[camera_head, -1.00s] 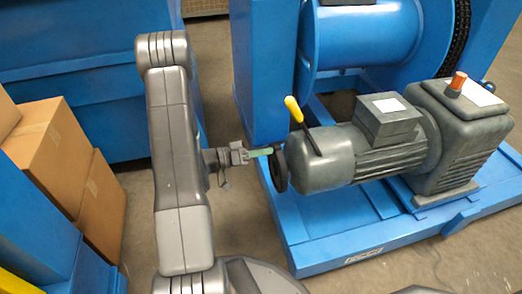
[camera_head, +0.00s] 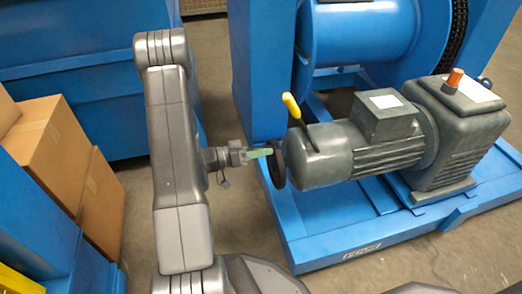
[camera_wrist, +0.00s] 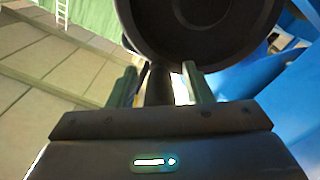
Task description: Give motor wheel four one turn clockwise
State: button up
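The motor wheel (camera_head: 277,165) is a dark disc on the left end of the grey motor (camera_head: 350,150). In the wrist view the wheel (camera_wrist: 200,25) fills the top middle, and a dark handle (camera_wrist: 158,86) juts from it towards me. My gripper (camera_head: 264,152) is at the wheel's upper left side, pointing right. In the wrist view the green fingers of my gripper (camera_wrist: 160,72) stand apart, one on each side of the handle, with gaps showing. Contact with the wheel face cannot be told.
A yellow-tipped lever (camera_head: 292,105) stands just above the wheel. The motor sits on a blue frame (camera_head: 345,245), beside a blue post (camera_head: 258,80). Cardboard boxes (camera_head: 55,150) stand on the left. Bare floor lies between my arm and the frame.

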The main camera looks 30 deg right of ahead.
jog(key=shift+w+a+r, duration=0.1)
jog(key=shift+w+a, duration=0.1)
jog(key=shift+a, duration=0.35)
jog(key=p+v, duration=0.3)
jog(key=v, duration=0.9)
jog(key=shift+a, duration=0.35)
jog(key=b+x, duration=0.3)
jog(key=x, duration=1)
jog(key=shift+d, duration=0.4)
